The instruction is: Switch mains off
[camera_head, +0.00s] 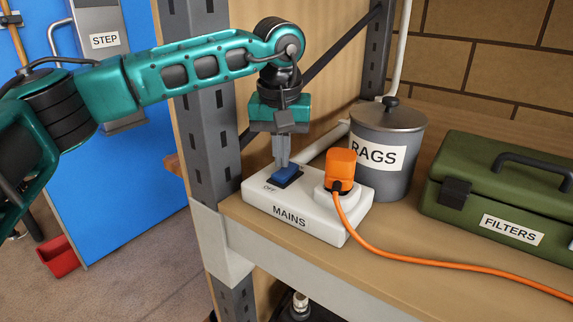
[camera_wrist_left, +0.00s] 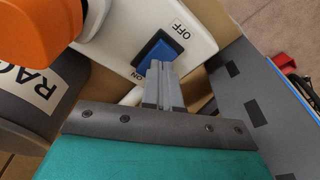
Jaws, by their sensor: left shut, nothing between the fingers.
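The white MAINS box (camera_head: 327,224) sits near the shelf's left front corner. Its blue rocker switch (camera_head: 287,173) has an OFF label (camera_head: 270,188) beside its near end. In the left wrist view, the switch (camera_wrist_left: 157,50) lies between the OFF and ON labels. My left gripper (camera_head: 281,162) points down, shut and empty, with its fingertips at the rocker's far edge in the head view. In the left wrist view, the fingertips (camera_wrist_left: 162,67) are by the ON end. I cannot tell whether they touch or which side is pressed. My right gripper is not in view.
An orange plug (camera_head: 341,163) stands in the box, and its cable (camera_head: 430,262) runs right along the shelf. A grey RAGS canister (camera_head: 385,170) stands behind, and a green FILTERS case (camera_head: 500,185) is at right. A grey shelf post (camera_head: 212,130) rises at left.

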